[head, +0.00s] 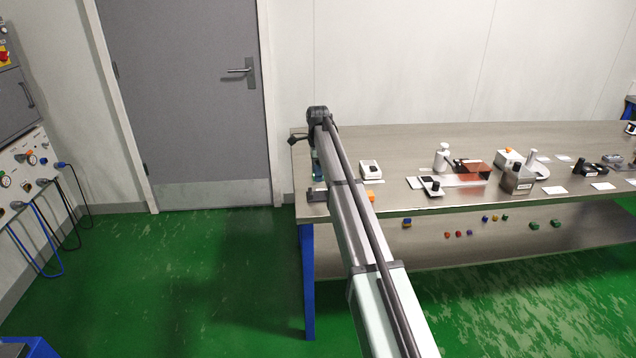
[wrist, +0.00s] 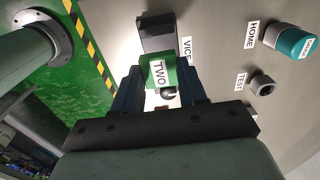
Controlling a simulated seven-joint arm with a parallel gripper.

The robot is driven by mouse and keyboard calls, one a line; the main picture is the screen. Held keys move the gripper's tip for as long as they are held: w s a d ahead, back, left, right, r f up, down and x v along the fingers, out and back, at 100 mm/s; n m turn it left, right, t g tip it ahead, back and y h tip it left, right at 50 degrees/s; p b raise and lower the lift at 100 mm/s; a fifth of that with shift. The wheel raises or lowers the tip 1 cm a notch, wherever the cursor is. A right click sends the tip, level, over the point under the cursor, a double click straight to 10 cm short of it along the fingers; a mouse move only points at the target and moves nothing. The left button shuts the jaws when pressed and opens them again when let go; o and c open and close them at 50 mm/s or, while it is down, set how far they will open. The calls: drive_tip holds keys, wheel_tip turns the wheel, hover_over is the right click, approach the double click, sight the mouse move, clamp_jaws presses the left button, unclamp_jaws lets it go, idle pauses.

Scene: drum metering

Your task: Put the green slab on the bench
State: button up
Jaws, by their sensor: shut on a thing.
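In the wrist view, my gripper (wrist: 160,88) is shut on a green slab (wrist: 147,76) marked TWO, which sits between the two dark blue fingers. A dark grey block (wrist: 160,32) by a VICE card (wrist: 187,50) lies just beyond the slab; I cannot tell whether slab and block touch. The steel bench (wrist: 215,60) is below.
In the wrist view, a teal-capped cylinder (wrist: 295,42) stands by a HOME card (wrist: 251,35), and a small grey round part (wrist: 262,85) by a TEST card (wrist: 240,80).

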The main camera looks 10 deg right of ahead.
drive_tip(key=shift+r, duration=0.7)
drive_tip(key=shift+d+r, duration=0.2)
drive_tip(key=shift+r, duration=0.15)
drive_tip(key=d+m, duration=0.2)
drive_tip(key=d, duration=1.2)
drive_tip(key=n, duration=0.2)
hover_over(392, 195)
drive_tip(key=shift+s, duration=0.15)
drive_tip(key=shift+f, duration=4.95)
